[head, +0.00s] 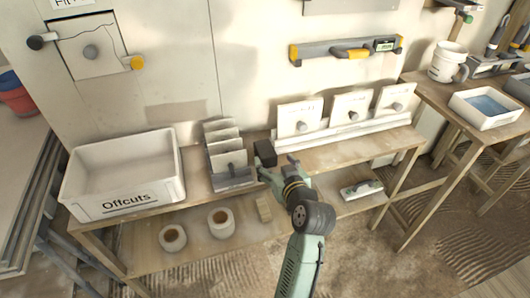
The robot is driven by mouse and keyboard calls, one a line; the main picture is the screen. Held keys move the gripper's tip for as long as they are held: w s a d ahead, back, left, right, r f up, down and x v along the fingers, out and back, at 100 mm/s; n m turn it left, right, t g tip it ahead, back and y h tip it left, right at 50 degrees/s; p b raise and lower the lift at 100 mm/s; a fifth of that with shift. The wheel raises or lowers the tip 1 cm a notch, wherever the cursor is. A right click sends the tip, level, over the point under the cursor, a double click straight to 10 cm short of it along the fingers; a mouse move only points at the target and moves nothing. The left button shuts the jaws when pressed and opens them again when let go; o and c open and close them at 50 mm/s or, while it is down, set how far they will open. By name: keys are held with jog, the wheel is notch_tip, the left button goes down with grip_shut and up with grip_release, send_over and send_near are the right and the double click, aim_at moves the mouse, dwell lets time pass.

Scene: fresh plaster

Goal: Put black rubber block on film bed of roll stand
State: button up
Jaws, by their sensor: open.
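A black block (265,152), which looks like the rubber block, stands on the wooden bench just beyond my gripper (277,165). My gripper reaches in from the lower right with its fingers apart. The block is close to the fingertips; I cannot tell whether they touch it. My gripper hides part of the bench in front of the block. I cannot make out a roll stand or film bed for sure. Two pale rolls, a left one (173,238) and a right one (221,222), stand on the lower shelf.
A grey rack with upright sheets (229,180) stands left of the block. A white "Offcuts" bin (122,203) is farther left. A white ledge with three knobbed plates (345,131) is to the right. A mug (447,62) and white tray (488,108) stand on another table.

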aim_at(265, 148)
jog(key=p+x, duration=0.1)
jog(key=x, duration=0.4)
jog(key=shift+r, duration=0.1)
jog(key=shift+f+p+x, duration=0.2)
jog(key=shift+p+x, duration=0.75)
jog(key=shift+x, duration=1.75)
jog(key=shift+d, duration=0.1)
jog(key=c, duration=1.3)
jog(key=shift+c, duration=1.2)
jog(key=shift+r, duration=0.1)
